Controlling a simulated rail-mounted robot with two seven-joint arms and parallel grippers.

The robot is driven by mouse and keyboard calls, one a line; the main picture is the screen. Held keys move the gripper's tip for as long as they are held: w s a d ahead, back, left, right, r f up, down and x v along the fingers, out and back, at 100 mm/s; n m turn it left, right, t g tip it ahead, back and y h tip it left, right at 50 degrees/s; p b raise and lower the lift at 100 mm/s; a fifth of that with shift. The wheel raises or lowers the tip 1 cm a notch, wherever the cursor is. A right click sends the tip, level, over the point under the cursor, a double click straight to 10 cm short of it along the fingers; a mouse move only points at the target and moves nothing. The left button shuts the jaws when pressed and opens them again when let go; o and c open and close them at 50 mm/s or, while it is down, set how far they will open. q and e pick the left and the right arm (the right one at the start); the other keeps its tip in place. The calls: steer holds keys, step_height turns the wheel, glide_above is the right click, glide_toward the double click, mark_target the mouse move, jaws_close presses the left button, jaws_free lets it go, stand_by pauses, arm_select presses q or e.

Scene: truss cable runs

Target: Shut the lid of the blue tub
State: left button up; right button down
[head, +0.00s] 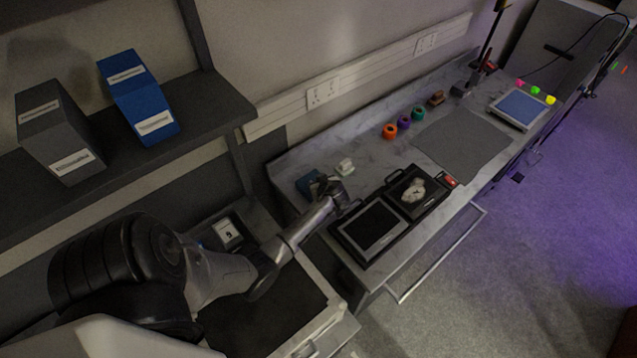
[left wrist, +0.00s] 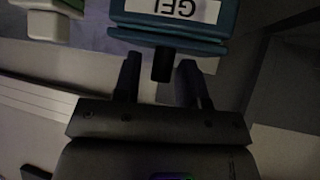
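The blue tub (head: 306,183), dark teal, stands on the marble counter near its left end. In the left wrist view the tub (left wrist: 222,20) shows its white label reading "GEL", upside down, above a teal rim. A black tab (left wrist: 163,66) sticks out from that rim. My left gripper (head: 324,186) is beside the tub, its fingers open and pointing at it. In the left wrist view the tab lies between the spread fingertips, with gaps on both sides. I cannot tell how far open the lid is. My right gripper is not in view.
A small white item (head: 345,167) stands just behind my left gripper. Two black trays (head: 369,229) (head: 405,209) lie in front, one holding a pale object. Orange, purple and green rolls (head: 404,121) stand farther along. A grey mat (head: 462,140) is bare.

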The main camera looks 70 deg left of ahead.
arm_select(q)
steer(key=shift+o, duration=0.4)
steer(key=shift+s+a, duration=0.1)
steer(key=shift+r, duration=0.1)
steer(key=shift+d+r, duration=0.15)
steer(key=shift+d, duration=0.05)
steer(key=v, duration=1.3)
steer(key=shift+d+r, duration=0.1)
steer(key=shift+d, duration=0.05)
